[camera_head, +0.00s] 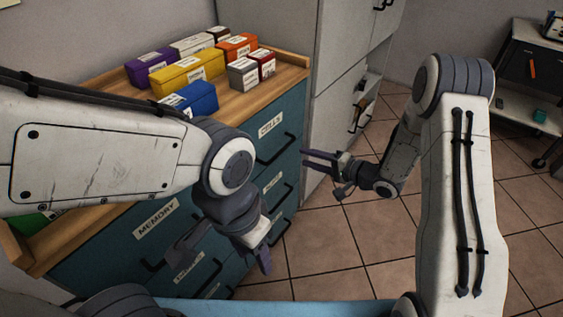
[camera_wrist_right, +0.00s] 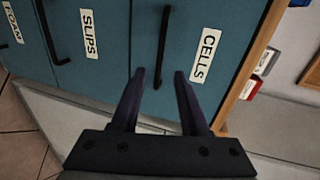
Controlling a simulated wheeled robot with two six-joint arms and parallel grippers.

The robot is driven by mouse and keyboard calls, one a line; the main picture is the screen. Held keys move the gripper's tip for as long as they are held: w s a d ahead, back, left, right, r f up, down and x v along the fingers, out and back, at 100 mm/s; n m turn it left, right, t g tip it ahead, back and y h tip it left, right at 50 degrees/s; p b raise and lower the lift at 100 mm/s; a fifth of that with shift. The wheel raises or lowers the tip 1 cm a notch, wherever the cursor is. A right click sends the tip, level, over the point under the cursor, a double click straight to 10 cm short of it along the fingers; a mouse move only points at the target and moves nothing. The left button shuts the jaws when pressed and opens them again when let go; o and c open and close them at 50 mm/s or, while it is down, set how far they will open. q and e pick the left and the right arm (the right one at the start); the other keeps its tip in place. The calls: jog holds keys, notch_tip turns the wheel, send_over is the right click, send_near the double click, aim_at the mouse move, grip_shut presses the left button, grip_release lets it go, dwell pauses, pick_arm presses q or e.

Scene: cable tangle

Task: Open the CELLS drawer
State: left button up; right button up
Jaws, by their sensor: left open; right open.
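The CELLS drawer (camera_head: 262,144) is the teal top right drawer of the cabinet and looks shut. Its white label (camera_wrist_right: 207,54) and dark bar handle (camera_wrist_right: 163,46) show in the right wrist view. My right gripper (camera_head: 305,158) is open and empty, in front of the drawer. In the wrist view its two fingertips (camera_wrist_right: 160,75) lie on either side of the handle's line; whether they reach its depth I cannot tell. My left gripper (camera_head: 226,254) is open and empty, low in front of the cabinet's left drawers.
Below are the SLIPS drawer (camera_wrist_right: 88,65) and FOAM drawer (camera_wrist_right: 18,50), both shut. The MEMORY drawer (camera_head: 115,238) is left of CELLS. Several coloured boxes, including a yellow one (camera_head: 187,73), stand on the wooden top. A grey cabinet (camera_head: 335,110) stands at right; tiled floor lies open in front.

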aim_at(282, 149)
jog(key=b+x, duration=0.1)
jog(key=x, duration=0.9)
jog(key=shift+s+a+b, duration=0.1)
jog(key=shift+a+b, duration=0.05)
jog(key=shift+b, duration=0.2)
grip_shut()
dwell(1.0)
